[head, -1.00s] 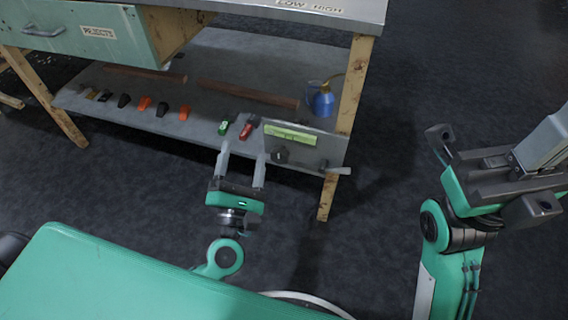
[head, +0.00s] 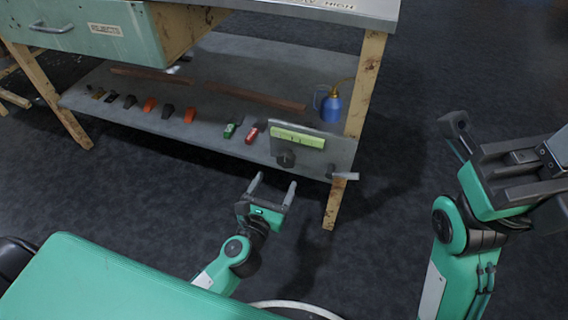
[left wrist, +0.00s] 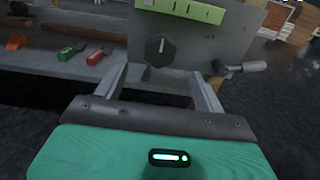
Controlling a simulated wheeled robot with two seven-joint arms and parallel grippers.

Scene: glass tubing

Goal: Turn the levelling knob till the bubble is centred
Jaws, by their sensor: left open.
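The levelling knob (head: 286,159) is a dark, faceted knob on the front of a grey plate (head: 318,153). It also shows in the left wrist view (left wrist: 159,50), with a pale line on its face. Above it is a yellow-green level vial (head: 298,137); the bubble is too small to make out. My left gripper (head: 273,180) is open and empty, in front of and a little below the knob, apart from it. In the left wrist view the knob appears beyond the fingers, between them. My right gripper (head: 488,130) is at the right, away from the bench; its fingers look spread apart.
A crank handle (head: 345,176) sticks out at the plate's lower right, beside a bench leg (head: 357,105). A green block (head: 231,129) and a red block (head: 251,133) lie left of the plate on the shelf. A blue oil can (head: 330,104) stands behind.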

